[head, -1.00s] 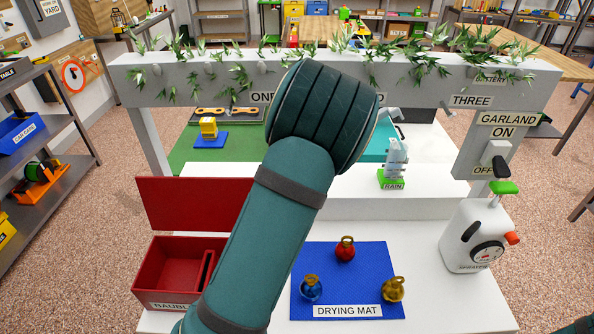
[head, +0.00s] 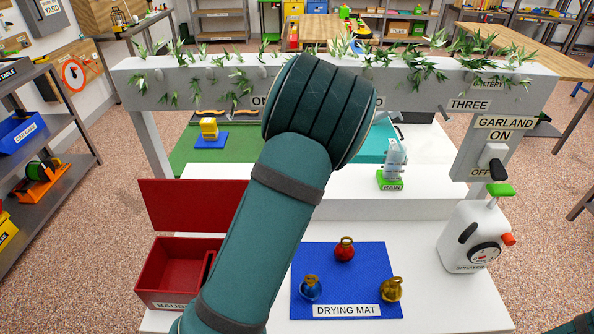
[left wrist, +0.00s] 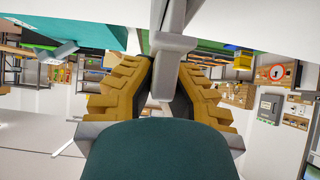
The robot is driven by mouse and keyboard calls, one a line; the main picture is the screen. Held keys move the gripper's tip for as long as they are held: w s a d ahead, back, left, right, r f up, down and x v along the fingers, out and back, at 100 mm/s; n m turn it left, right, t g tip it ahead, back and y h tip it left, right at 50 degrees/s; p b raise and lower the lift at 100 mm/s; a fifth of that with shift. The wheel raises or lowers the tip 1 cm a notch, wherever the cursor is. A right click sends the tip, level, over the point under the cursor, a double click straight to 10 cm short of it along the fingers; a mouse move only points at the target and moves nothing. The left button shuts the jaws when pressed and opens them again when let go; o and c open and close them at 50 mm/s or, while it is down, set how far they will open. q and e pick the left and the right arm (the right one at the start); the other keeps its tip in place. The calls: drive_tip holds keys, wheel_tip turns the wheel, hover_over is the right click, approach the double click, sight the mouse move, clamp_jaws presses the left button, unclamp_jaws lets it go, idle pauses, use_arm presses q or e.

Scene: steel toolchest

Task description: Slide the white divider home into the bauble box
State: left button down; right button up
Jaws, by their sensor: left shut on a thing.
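The red bauble box (head: 172,299) stands open at the lower left of the head view, its lid (head: 190,205) raised at the back. A red inner wall (head: 208,268) shows at its right, and my left arm covers the box's right part. I cannot pick out the white divider for certain. My left gripper (left wrist: 166,75) is hidden in the head view. In the left wrist view its yellow fingers are shut on a grey bar-like piece (left wrist: 172,43) with a wider block; I cannot tell what it is. My right gripper is out of view.
A blue drying mat (head: 380,262) right of the box holds a blue bauble (head: 311,288), a red bauble (head: 344,250) and a gold bauble (head: 391,290). A white sprayer (head: 470,235) stands at the right. A grey garlanded beam (head: 420,95) spans the back.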

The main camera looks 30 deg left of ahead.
use_arm(q)
drive_tip(key=shift+r+p, duration=1.1)
drive_tip(key=shift+r, duration=0.45)
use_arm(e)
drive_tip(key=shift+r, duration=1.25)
